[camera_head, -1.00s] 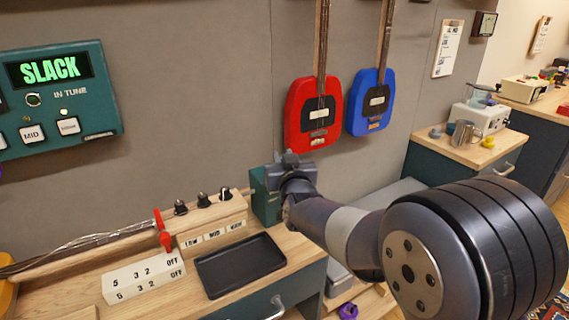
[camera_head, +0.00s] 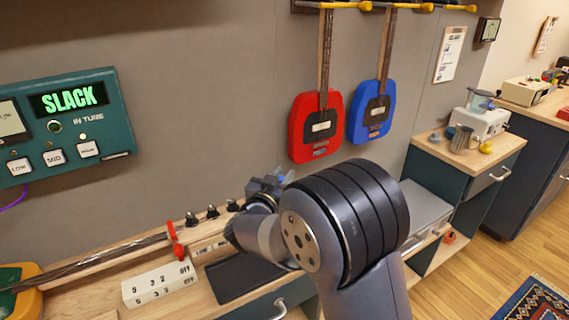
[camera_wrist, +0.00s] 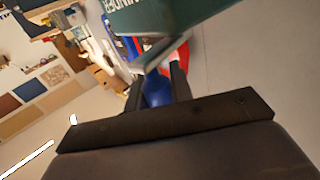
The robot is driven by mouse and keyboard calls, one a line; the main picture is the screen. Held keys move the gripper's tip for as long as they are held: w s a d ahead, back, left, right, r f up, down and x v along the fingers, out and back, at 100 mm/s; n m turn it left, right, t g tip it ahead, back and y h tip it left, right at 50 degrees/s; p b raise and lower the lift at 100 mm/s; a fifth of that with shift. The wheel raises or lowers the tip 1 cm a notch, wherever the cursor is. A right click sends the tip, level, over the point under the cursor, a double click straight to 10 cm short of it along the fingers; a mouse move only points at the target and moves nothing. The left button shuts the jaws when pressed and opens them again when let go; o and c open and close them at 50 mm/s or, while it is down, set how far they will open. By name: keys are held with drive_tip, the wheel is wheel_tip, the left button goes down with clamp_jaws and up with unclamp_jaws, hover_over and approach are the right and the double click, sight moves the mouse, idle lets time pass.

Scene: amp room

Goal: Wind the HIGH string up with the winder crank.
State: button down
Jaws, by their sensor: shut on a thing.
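My gripper (camera_head: 266,185) is at the right end of the workbench, beside the wall. In the wrist view its fingers (camera_wrist: 158,88) are shut on a blue knob, which I take for the winder crank (camera_wrist: 154,92); a little blue also shows by the gripper in the head view (camera_head: 281,179). A grey bar and a teal housing with partly cut-off letters (camera_wrist: 165,12) are just beyond the fingers. The teal tuner panel (camera_head: 118,122) reads SLACK. Three dark tuning pegs (camera_head: 212,212) stand on a wooden block; the arm hides the HIGH label. The strings (camera_head: 90,262) run left.
A red clamp or lever (camera_head: 174,240) stands across the strings. A white block with numbers and OFF (camera_head: 160,284) and a black tray (camera_head: 238,278) lie in front. Red (camera_head: 300,132) and blue (camera_head: 357,125) guitars hang on the wall behind my arm.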

drive_tip(key=shift+s+a+r+m+g+h+p, duration=0.15)
drive_tip(key=shift+m+g+h+p, duration=0.3)
drive_tip(key=shift+h, duration=0.35)
drive_tip(key=shift+a+f+m+g+h+p, duration=0.2)
drive_tip(key=shift+m+h+p, duration=0.25)
drive_tip(key=shift+m+h, duration=0.3)
drive_tip(key=shift+h, duration=0.25)
drive_tip(key=c, duration=1.3)
unclamp_jaws()
drive_tip(key=shift+o, duration=0.2)
drive_tip(key=b+v, duration=0.1)
drive_tip(key=v, duration=0.9)
drive_tip(key=shift+s+a, duration=0.2)
drive_tip(key=shift+s, duration=0.2)
